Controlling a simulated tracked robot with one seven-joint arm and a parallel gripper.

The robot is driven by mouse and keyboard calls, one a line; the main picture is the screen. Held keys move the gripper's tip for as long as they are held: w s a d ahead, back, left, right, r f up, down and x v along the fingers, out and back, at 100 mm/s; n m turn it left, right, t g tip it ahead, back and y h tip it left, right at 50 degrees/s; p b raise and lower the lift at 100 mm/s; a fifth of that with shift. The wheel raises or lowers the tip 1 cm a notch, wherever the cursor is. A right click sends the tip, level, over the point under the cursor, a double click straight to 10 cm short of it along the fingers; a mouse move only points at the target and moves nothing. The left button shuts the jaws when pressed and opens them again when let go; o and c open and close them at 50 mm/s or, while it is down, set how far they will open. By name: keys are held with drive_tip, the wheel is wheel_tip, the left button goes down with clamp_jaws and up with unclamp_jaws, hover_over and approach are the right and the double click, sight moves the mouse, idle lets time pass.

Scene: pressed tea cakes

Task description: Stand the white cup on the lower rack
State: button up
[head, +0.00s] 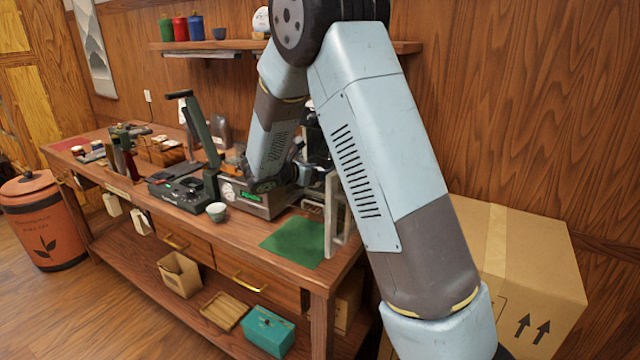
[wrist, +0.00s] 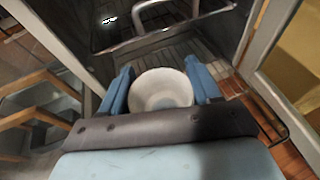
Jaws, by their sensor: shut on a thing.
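The white cup (wrist: 161,90) is between the two blue fingers of my gripper (wrist: 161,72) in the wrist view, which are shut on it. I see its round rim and inside. Beyond and beneath it is a dark slatted shelf, which looks like the lower rack (wrist: 180,52). A wire-edged upper level (wrist: 112,28) crosses the top of the wrist view. Whether the cup touches the lower rack I cannot tell. In the head view, my arm hides the gripper and held cup; only part of the pale rack frame (head: 336,215) shows.
A pale grey upright (wrist: 250,50) stands right of the gripper. A small pale cup (head: 217,212) stands on the wooden table beside a machine with a green display (head: 262,203). A green mat (head: 292,241) lies in front of the rack. A cardboard box (head: 525,265) stands at the right.

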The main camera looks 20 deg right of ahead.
sight(319, 193)
drive_tip(key=shift+w+d+f, duration=0.1)
drive_tip(key=shift+w+f, duration=0.35)
drive_tip(key=shift+f, duration=1.55)
drive_tip(key=shift+f, duration=0.15)
drive_tip(key=o, duration=1.1)
drive_tip(key=shift+c, duration=0.2)
drive_tip(key=shift+s, duration=0.1)
drive_tip(key=v, duration=1.2)
